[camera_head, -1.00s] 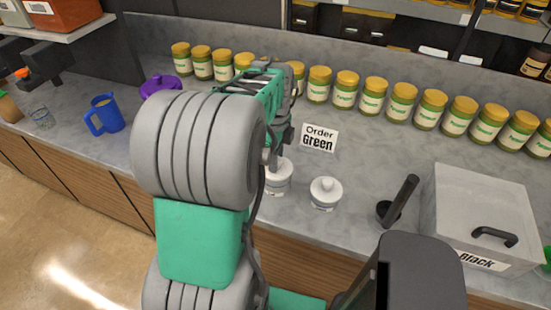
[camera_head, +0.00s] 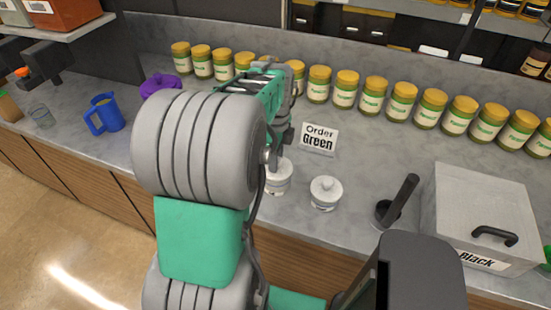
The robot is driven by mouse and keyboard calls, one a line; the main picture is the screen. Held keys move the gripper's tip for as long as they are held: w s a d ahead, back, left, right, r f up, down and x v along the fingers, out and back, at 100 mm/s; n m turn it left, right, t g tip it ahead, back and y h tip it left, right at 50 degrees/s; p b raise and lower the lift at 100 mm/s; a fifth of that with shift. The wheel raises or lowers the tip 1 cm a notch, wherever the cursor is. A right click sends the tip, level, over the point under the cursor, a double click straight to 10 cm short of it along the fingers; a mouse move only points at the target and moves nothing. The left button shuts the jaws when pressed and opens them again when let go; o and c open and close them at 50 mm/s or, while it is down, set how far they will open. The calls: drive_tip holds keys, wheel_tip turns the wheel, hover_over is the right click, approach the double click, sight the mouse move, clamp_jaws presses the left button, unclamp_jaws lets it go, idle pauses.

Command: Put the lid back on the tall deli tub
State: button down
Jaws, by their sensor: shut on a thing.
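A white tub (camera_head: 279,181) stands on the grey counter, right below my gripper, and its top is partly covered by the arm. A second white tub (camera_head: 325,197) stands to its right, with a knobbed white lid (camera_head: 326,186) on it. My gripper (camera_head: 275,155) points down over the left tub and is shut. It appears to hold the left tub's lid, but the fingertips and most of the held thing are hidden behind my arm. I cannot tell whether that lid rests on the tub or is just above it.
An "Order Green" card (camera_head: 319,139) stands behind the tubs. A row of yellow-lidded jars (camera_head: 375,95) lines the back. A dark-handled tool (camera_head: 402,198) and a grey "Black" box (camera_head: 478,210) are right. A blue jug (camera_head: 105,114) and purple item (camera_head: 160,85) are left.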

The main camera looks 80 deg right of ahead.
drive_tip(key=c, duration=1.1)
unclamp_jaws()
drive_tip(key=shift+o, duration=0.4)
drive_tip(key=o, duration=0.4)
drive_tip(key=shift+o, duration=0.2)
drive_tip(key=shift+r, duration=0.1)
drive_tip(key=shift+r+p, duration=2.6)
drive_tip(key=shift+r, duration=0.9)
drive_tip(key=shift+c, duration=0.5)
